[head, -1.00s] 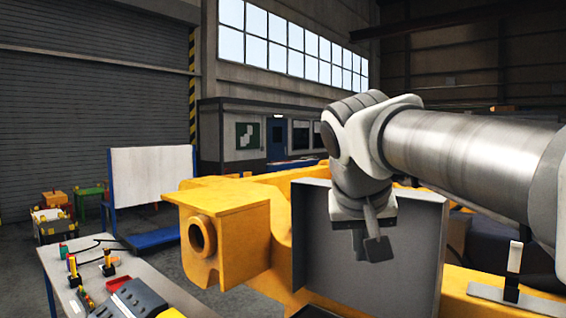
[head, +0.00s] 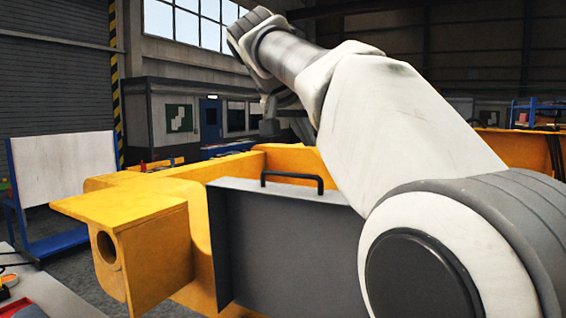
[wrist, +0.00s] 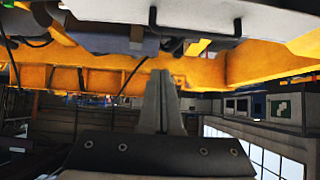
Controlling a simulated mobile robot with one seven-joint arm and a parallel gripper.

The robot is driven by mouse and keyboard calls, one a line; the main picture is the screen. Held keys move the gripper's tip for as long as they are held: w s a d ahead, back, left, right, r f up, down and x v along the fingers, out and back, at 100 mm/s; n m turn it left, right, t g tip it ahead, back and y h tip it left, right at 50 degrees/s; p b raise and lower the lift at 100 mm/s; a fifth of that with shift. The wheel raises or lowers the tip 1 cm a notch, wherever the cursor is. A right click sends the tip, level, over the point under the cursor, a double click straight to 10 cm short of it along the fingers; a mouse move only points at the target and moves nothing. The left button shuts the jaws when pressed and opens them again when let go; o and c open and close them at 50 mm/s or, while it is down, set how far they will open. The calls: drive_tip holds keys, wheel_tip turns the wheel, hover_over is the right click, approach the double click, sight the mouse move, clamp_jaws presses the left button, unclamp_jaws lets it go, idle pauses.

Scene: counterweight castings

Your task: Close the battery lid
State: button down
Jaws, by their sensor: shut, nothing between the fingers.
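The battery lid (head: 285,250) is a dark grey panel standing upright, open, on the yellow casting. A black bar handle (head: 292,176) is at its top edge. In the wrist view, which is upside down, the lid's pale edge (wrist: 225,12) and the handle (wrist: 195,36) show at the top. My gripper (wrist: 163,76) is shut and empty, its fingers together and apart from the lid and handle. In the head view my arm reaches past the lid's top edge to its far side; the fingers cannot be made out there.
The yellow casting (head: 150,245) runs under and behind the lid. Grey parts and dark cables (wrist: 110,38) lie by the casting in the wrist view. A bench (head: 50,295) stands at lower left, a white board (head: 65,175) behind it. The air above the lid's left part is clear.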

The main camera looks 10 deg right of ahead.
drive_tip(key=p+x, duration=0.1)
drive_tip(key=x, duration=0.8)
drive_tip(key=shift+w+d, duration=0.15)
drive_tip(key=shift+d, duration=0.05)
drive_tip(key=shift+a+f, duration=0.15)
drive_tip(key=shift+f, duration=0.1)
drive_tip(key=shift+s+a+f, duration=0.2)
drive_tip(key=shift+s+a, duration=0.3)
drive_tip(key=shift+s, duration=0.2)
drive_tip(key=shift+s+a+f, duration=0.2)
drive_tip(key=shift+s+a, duration=0.25)
drive_tip(key=shift+s, duration=0.25)
drive_tip(key=shift+s+f, duration=0.1)
